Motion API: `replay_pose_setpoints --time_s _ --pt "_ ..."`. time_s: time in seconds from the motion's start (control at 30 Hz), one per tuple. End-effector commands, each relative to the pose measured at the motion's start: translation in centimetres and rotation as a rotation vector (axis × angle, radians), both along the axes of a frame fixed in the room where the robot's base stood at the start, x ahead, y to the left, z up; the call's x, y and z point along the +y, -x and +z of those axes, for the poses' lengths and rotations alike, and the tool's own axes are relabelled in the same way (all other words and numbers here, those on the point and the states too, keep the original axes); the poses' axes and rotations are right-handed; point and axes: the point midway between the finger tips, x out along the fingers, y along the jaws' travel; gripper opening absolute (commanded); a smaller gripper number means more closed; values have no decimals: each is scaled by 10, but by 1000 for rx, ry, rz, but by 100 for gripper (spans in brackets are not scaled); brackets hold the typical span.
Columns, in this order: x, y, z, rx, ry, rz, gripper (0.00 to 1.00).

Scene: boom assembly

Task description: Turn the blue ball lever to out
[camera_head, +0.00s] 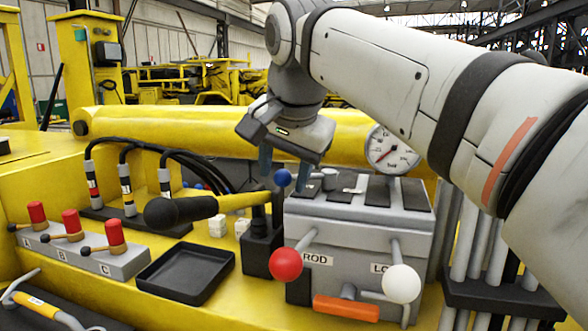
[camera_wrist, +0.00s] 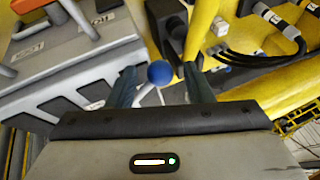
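The blue ball lever has a blue ball (camera_head: 283,177) on a thin light stem at the back left of the grey valve box (camera_head: 345,232). The ball also shows in the wrist view (camera_wrist: 161,73), with its stem running down and left. My gripper (camera_head: 284,182) points down at the ball. In the wrist view my gripper (camera_wrist: 160,72) is open, one finger on each side of the ball, with gaps visible on both sides. I cannot tell whether the fingertips reach below the ball. No "out" marking is readable.
A red ball lever (camera_head: 286,264), a white ball lever (camera_head: 401,283) and an orange handle (camera_head: 346,307) are on the box front. A black-gripped yellow lever (camera_head: 180,211) stands close left. A gauge (camera_head: 391,150) is behind. A black tray (camera_head: 186,272) lies left.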

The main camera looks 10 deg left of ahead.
Motion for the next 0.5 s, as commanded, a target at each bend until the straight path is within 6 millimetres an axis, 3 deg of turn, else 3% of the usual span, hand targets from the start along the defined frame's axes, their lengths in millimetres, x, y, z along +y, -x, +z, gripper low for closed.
replay_pose_setpoints --time_s 0.5 --pt "0 0 0 0 0 1 4"
